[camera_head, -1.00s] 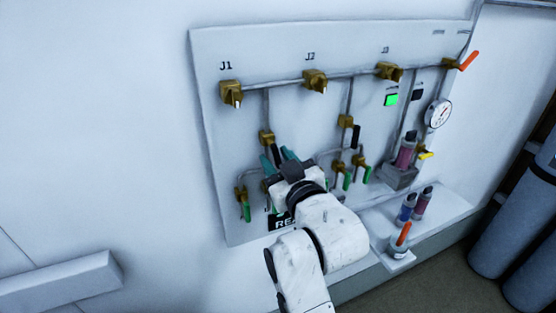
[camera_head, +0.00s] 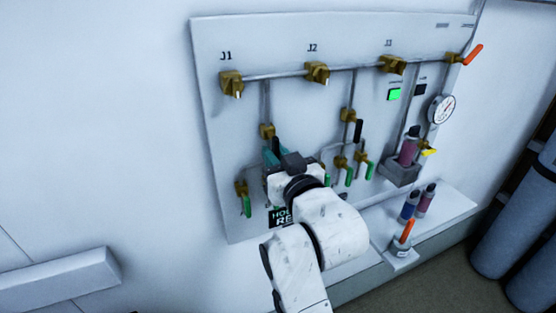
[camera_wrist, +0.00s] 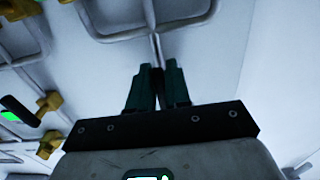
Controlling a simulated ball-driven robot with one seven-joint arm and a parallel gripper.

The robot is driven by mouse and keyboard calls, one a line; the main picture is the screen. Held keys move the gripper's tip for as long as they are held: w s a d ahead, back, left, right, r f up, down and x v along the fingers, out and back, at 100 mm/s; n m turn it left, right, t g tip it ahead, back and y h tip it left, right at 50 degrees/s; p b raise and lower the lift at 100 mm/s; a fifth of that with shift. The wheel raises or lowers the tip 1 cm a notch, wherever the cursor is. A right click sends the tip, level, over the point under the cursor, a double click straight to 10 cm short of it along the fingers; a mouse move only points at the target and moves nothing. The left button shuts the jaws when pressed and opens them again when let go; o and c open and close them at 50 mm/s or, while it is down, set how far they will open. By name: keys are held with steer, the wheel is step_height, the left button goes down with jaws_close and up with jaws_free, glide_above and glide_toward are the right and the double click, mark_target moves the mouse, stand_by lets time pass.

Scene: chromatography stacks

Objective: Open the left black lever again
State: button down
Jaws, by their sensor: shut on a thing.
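The left black lever (camera_head: 277,145) hangs from a brass valve (camera_head: 266,131) on the pipe below J1, with much of it hidden by my gripper. My gripper (camera_head: 271,156) is at this lever, and its teal fingers are shut on it. In the wrist view, the two teal fingers (camera_wrist: 156,80) stand close together with a dark strip of the lever (camera_wrist: 157,82) between them. The right black lever (camera_head: 358,131) hangs down beside its brass valve (camera_head: 347,115), apart from my gripper.
Green levers hang near my gripper, one to the left (camera_head: 247,206) and others to the right (camera_head: 348,176). Bottles (camera_head: 408,205) stand on the shelf (camera_head: 450,207) at right. A green light (camera_head: 393,94) is lit on the panel. The wall left of the panel is clear.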

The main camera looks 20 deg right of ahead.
steer(key=c, duration=1.2)
jaws_free()
steer(key=shift+o, duration=0.2)
steer(key=s+b, duration=0.2)
steer(key=s, duration=0.8)
steer(key=shift+s, duration=0.4)
steer(key=shift+f, duration=0.1)
